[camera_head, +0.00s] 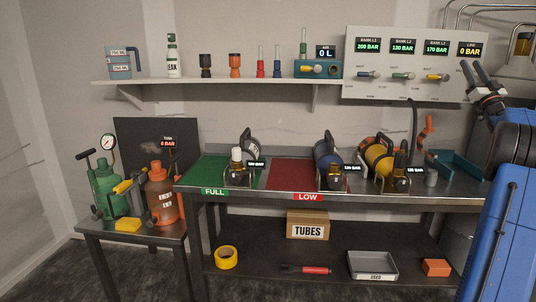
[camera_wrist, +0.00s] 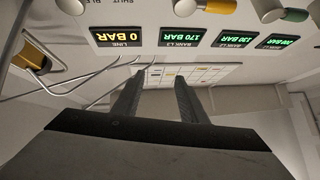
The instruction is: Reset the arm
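My gripper (camera_head: 475,74) is at the right of the head view, raised in front of the right end of the gauge panel (camera_head: 358,90). Its two dark fingers stand apart with nothing between them. In the wrist view my gripper (camera_wrist: 158,92) also shows two separated fingers, empty, with the panel appearing upside down beyond them. My blue arm rises along the right edge of the head view.
The panel displays read 200, 130, 170 and 0 BAR. Below, a steel bench (camera_head: 262,192) has a green FULL mat (camera_head: 210,170), a red LOW mat (camera_head: 295,173) and several cylinders. A shelf (camera_head: 200,81) holds bottles. A small table (camera_head: 140,230) at left carries two pump tanks.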

